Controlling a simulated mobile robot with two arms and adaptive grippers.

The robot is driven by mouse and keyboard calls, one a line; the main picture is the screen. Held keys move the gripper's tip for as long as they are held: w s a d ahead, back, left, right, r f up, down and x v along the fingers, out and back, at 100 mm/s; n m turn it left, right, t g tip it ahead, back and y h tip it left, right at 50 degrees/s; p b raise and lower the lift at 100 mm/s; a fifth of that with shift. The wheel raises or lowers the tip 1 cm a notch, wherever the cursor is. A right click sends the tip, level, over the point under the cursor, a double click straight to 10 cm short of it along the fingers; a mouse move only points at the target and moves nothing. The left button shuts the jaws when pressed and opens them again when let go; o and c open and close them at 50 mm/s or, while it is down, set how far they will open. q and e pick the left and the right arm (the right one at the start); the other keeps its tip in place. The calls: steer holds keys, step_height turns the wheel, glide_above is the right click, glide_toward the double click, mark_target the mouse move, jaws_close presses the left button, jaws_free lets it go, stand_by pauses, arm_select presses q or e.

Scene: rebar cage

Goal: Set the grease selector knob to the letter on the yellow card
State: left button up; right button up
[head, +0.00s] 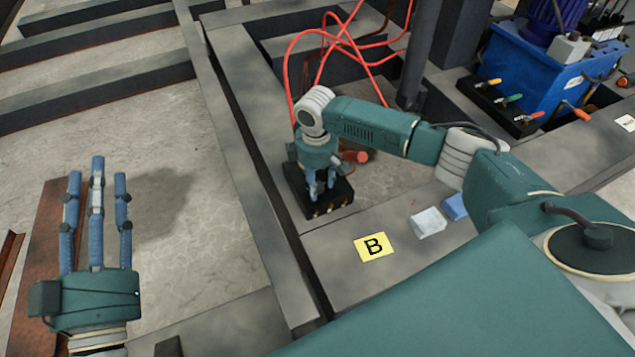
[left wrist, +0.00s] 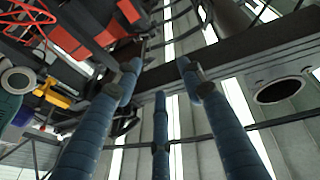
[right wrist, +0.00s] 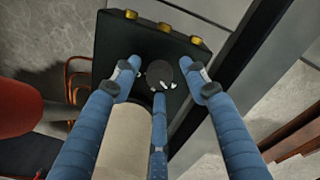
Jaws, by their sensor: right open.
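The yellow card (head: 376,246) lies on the grey beam in the head view and reads "B". The black selector box (head: 340,197) stands left of it, under my right gripper (head: 320,188). In the right wrist view the dark round knob (right wrist: 160,73) with small white marks sits on the box top (right wrist: 110,45), between the three spread fingertips. My right gripper is open around or just above the knob; contact cannot be told. No letters on the box are readable. My left gripper (head: 97,180) is open and empty, far left above the floor, fingers straight.
A white block (head: 428,222) and a blue block (head: 455,206) lie right of the card. Red hoses (head: 290,60) hang behind the box. A blue machine (head: 555,75) with coloured valve handles stands at the back right. Brass fittings (right wrist: 163,27) line the box edge.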

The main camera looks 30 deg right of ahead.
jaws_close()
